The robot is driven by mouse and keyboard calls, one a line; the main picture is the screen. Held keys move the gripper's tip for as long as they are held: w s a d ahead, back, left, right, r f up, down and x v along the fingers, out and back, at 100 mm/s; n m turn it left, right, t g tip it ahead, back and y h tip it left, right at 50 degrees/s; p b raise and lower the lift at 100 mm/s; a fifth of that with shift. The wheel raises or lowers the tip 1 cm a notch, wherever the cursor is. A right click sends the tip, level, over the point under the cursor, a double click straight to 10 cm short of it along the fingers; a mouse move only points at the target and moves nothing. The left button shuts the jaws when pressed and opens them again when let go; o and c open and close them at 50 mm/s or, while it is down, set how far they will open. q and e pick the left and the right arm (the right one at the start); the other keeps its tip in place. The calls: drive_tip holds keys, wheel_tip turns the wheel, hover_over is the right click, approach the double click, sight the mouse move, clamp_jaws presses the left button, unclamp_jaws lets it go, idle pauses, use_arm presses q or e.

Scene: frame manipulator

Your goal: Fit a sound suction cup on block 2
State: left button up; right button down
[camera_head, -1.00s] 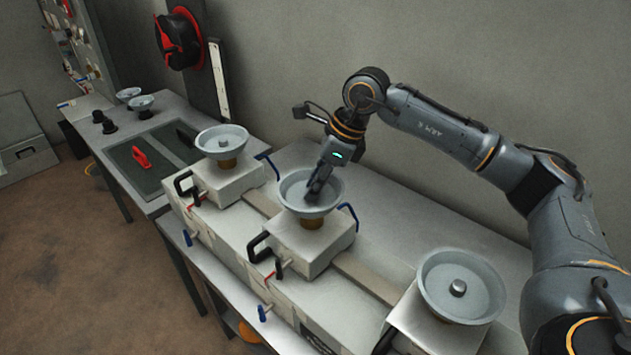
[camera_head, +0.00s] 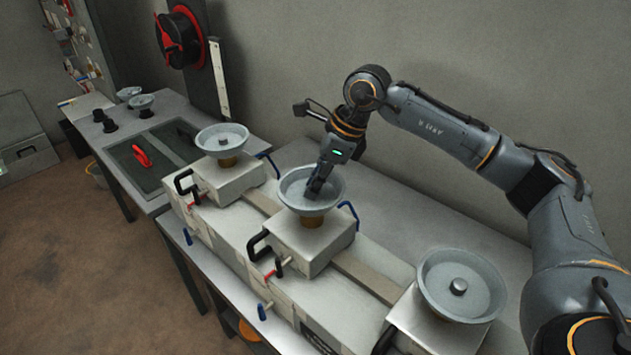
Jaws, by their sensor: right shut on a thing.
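Three blocks stand in a row on the bench, each topped by a grey suction cup. The middle block (camera_head: 306,243) carries a grey cup (camera_head: 296,205) on a brass-coloured neck. My right gripper (camera_head: 314,192) reaches down into this cup, its fingers shut on the cup's central stud, which they hide. The cup sits upright on the neck. The far block (camera_head: 226,183) has a cup (camera_head: 222,138) on a brass neck. The near block (camera_head: 425,322) has a wide cup (camera_head: 478,292) with a bare stud. I cannot tell which block is number 2. My left gripper is not in view.
Two smaller pale cups (camera_head: 140,102) and black cups (camera_head: 109,125) stand on the far table, beside a dark mat with a red tool (camera_head: 142,156). Black and blue handles (camera_head: 259,248) stick out around the blocks. A red-and-black reel (camera_head: 180,39) hangs on a post.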

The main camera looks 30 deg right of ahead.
idle(0.3)
drive_tip(key=shift+f+b, duration=0.65)
drive_tip(key=shift+b, duration=0.05)
drive_tip(key=c, duration=1.5)
unclamp_jaws()
drive_tip(key=shift+o, duration=0.2)
drive_tip(key=shift+r, duration=0.1)
drive_tip(key=p+v, duration=0.5)
drive_tip(key=v, duration=0.6)
drive_tip(key=shift+p, duration=0.3)
